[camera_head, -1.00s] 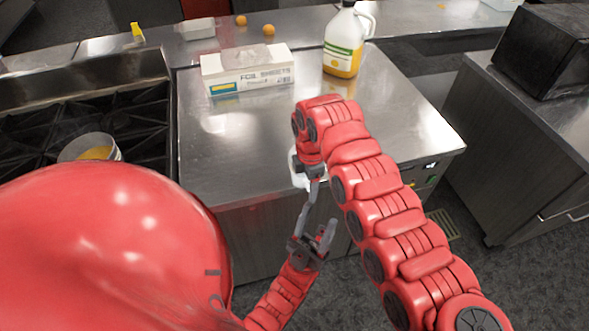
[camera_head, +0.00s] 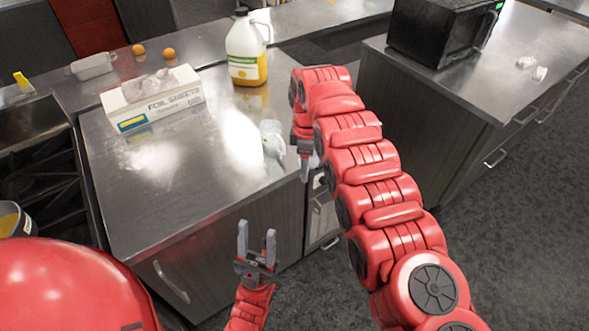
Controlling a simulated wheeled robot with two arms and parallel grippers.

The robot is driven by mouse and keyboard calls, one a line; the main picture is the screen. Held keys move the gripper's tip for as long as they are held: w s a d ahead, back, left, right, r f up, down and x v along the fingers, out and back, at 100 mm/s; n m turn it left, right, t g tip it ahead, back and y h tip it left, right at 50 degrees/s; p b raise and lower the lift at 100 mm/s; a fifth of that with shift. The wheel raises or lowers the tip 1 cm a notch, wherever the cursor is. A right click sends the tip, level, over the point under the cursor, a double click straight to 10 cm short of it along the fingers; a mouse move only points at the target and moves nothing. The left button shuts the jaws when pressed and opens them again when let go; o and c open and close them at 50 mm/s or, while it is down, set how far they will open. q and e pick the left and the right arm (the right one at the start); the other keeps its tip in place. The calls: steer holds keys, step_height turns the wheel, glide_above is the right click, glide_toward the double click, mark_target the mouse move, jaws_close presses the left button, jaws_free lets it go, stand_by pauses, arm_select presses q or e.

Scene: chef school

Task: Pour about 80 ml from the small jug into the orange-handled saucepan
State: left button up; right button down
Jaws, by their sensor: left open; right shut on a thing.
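A small pale, see-through vessel (camera_head: 271,138), seemingly the small jug, shows at the counter's right edge beside my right gripper (camera_head: 304,165). That gripper is shut on it, though the contact is mostly hidden by my arm. I cannot tell whether it touches the counter. A metal pan (camera_head: 10,222) with something yellow inside is cut off at the left edge, on the stove. No orange handle shows, so I cannot tell if it is the saucepan. My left gripper (camera_head: 256,230) is open and empty, in front of the counter.
A foil sheets box (camera_head: 155,100) and a large jug with yellow liquid (camera_head: 247,50) stand on the steel counter (camera_head: 190,190). A black oven (camera_head: 440,30) stands on the right counter.

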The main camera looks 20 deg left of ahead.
mark_target(318, 161)
steer(key=shift+w+d, duration=0.1)
steer(key=shift+d, duration=0.05)
steer(key=shift+d+m, duration=0.15)
steer(key=shift+m, duration=0.15)
steer(key=shift+w+d+r+m, duration=0.2)
steer(key=shift+w+d+m, duration=0.15)
steer(key=shift+d, duration=0.2)
steer(key=shift+w+d+r+m, duration=0.25)
steer(key=shift+w+d, duration=0.15)
steer(key=shift+d, duration=0.1)
steer(key=w+d+r+m+b, duration=0.1)
steer(key=w+d+m, duration=0.2)
steer(key=d, duration=0.4)
steer(key=shift+d+r+m, duration=0.2)
steer(key=shift+d+m, duration=0.15)
steer(key=shift+m, duration=0.55)
